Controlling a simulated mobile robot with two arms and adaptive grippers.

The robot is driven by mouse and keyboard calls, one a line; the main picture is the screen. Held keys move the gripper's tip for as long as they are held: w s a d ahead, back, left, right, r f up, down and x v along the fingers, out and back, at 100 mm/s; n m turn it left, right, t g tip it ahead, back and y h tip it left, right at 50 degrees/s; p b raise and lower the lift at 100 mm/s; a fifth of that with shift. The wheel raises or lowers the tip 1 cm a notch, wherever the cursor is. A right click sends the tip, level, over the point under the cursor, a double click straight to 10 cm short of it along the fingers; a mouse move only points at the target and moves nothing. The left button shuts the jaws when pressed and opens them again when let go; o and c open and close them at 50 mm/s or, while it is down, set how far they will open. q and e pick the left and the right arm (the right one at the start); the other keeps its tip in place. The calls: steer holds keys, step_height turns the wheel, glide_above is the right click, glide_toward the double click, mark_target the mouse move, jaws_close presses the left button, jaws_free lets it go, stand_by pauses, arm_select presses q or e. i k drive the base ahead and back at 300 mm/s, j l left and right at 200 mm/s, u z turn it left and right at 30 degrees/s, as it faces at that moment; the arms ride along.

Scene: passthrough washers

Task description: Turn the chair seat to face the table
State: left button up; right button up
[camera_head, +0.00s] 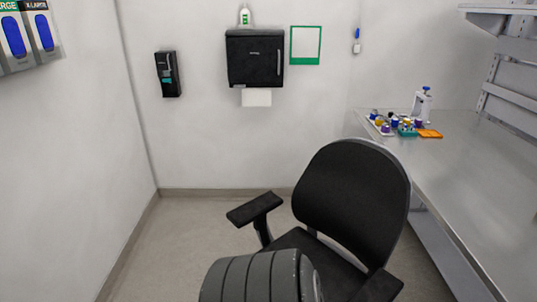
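A black office chair (352,195) stands in the lower middle, left of the table. Its curved backrest is on the far right side, overlapping the table's near-left edge in the picture. Its seat (318,262) opens toward me and slightly left, not toward the table. One armrest (254,208) sticks out at left and the other (380,287) is at the bottom right. The grey-topped table (480,190) runs along the right wall. A dark ribbed shape at the bottom hides the front of the seat. Neither gripper can be made out.
A tray of small coloured items (381,126), an orange piece (430,134) and a white bottle-like device (421,105) stand at the table's far end. A shelf (500,10) hangs above it. Bare floor (185,240) lies left of the chair, up to the left wall.

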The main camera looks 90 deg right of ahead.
mark_target(355, 191)
steer(key=z, duration=3.85)
